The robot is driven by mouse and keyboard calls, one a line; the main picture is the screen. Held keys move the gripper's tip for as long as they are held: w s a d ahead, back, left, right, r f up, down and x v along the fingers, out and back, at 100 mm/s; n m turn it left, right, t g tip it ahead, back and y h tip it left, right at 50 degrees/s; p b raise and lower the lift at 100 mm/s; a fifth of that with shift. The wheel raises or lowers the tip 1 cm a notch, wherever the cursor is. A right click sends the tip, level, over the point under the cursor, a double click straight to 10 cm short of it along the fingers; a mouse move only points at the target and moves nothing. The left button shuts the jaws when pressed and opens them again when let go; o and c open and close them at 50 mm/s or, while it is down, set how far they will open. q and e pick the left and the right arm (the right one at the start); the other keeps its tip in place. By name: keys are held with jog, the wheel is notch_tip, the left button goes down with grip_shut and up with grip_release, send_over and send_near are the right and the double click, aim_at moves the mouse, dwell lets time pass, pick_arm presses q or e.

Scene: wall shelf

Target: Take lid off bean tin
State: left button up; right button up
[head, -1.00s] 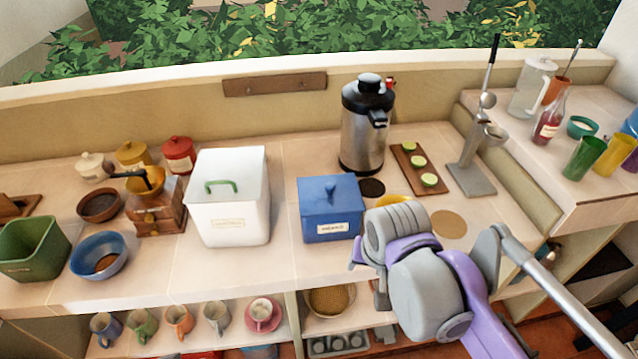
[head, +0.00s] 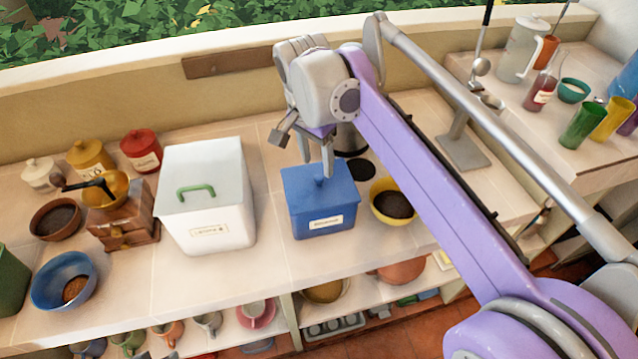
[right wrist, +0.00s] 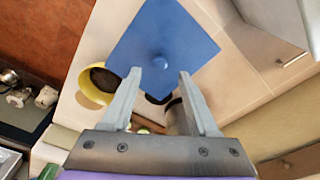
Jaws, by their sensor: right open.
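A square blue tin (head: 318,212) with a small white label stands on the counter; the label is too small to read. Its blue lid (head: 300,180) is on, with a small round knob that also shows in the right wrist view (right wrist: 160,61). My right gripper (head: 305,155) is open just above the lid. In the right wrist view its fingertips (right wrist: 160,74) lie either side of the knob, and nothing is between them. I cannot tell whether they touch the lid. My left gripper is not in view.
A larger white tin (head: 208,222) with a green handle stands left of the blue tin. A yellow bowl (head: 378,213) with dark contents is close on its right. The metal flask (head: 349,138) is behind, mostly hidden by my arm. Bare counter lies in front.

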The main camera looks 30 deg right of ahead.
aim_at(319, 177)
jog(key=f, duration=0.4)
jog(key=shift+d+f, duration=0.3)
jog(key=shift+w, duration=0.1)
jog(key=shift+c, duration=0.2)
grip_shut()
